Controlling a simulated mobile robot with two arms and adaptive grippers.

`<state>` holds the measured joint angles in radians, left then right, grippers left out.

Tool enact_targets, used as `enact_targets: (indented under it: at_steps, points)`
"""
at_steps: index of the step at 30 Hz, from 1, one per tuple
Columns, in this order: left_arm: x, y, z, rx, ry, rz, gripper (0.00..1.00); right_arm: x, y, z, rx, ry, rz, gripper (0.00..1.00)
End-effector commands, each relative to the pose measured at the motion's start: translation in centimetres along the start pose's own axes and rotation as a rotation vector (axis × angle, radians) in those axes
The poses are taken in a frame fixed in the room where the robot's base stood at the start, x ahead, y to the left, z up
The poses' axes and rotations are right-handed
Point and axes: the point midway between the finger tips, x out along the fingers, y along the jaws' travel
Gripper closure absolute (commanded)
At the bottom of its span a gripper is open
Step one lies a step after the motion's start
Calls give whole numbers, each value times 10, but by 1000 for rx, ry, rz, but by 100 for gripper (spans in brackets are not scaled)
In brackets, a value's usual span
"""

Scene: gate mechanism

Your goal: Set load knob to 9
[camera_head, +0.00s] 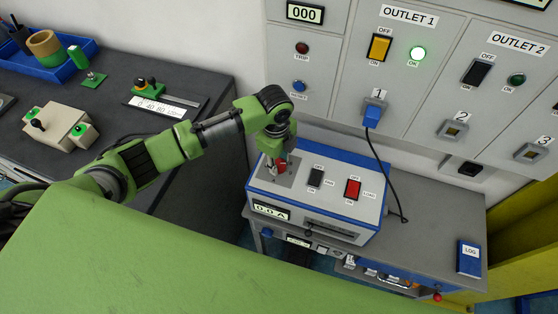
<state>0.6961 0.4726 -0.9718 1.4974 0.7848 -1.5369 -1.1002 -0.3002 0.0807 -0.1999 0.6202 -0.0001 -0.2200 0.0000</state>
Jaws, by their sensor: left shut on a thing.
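A white and blue load box (335,207) stands on the grey bench against the panel wall. A grey dial plate (290,176) lies at the left of its top. My left gripper (276,168) points down over this plate and is shut on the load knob (282,166), of which a small red part shows. The fingers hide most of the knob and its scale, so its setting cannot be read. The box display (271,211) reads 0.0 A. A black switch (316,177) and a red switch (352,188) sit right of the plate. My right gripper is not in view.
A blue plug (372,116) sits in outlet 1, and its black cable (384,168) hangs beside the box. A green OK lamp (417,54) is lit. A blue log book (469,258) lies at the bench's right end. A dark worktop (170,70) holds devices at left.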

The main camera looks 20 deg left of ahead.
Motion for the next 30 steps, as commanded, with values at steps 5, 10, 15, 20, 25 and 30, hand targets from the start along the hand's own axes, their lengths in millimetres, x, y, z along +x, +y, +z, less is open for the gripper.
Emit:
enact_targets:
  at_steps: [5, 10, 15, 20, 25, 30]
  points:
    - [-1, -1, 1, 160, 9, -2, 92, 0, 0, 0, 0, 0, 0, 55]
    - [-1, -1, 2, 292, 17, -2, 92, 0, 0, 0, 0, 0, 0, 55]
    - [-1, -1, 2, 394, 24, -2, 92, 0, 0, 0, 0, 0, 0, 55]
    - [-1, -1, 2, 458, 28, -2, 92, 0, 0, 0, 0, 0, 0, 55]
    - [-1, -1, 2, 495, 30, -2, 92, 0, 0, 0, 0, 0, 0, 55]
    - [-1, -1, 2, 507, 30, -2, 92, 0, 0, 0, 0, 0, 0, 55]
